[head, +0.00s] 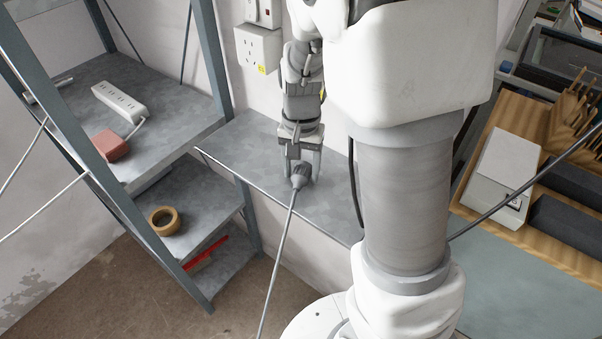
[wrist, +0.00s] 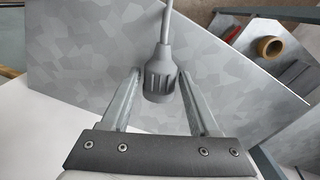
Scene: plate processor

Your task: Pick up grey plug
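The grey plug (head: 300,174) is over the narrow grey metal shelf (head: 245,148) by the wall, its cable running down toward the bottom of the head view. In the wrist view the plug (wrist: 160,72) has a ribbed body, with its cable leaving at the top. My gripper (head: 302,178) is over the same shelf, pointing down. In the wrist view my gripper (wrist: 158,76) is open, with one finger on each side of the plug. A gap shows at the left finger; the right finger is very close, and I cannot tell whether it touches. The plug's prongs are hidden.
A shelf rack at left holds a white power strip (head: 120,102), a red block (head: 110,145) and a tape roll (head: 164,220). A wall socket (head: 258,48) is behind my arm. A wooden bench with a white box (head: 503,165) stands at right.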

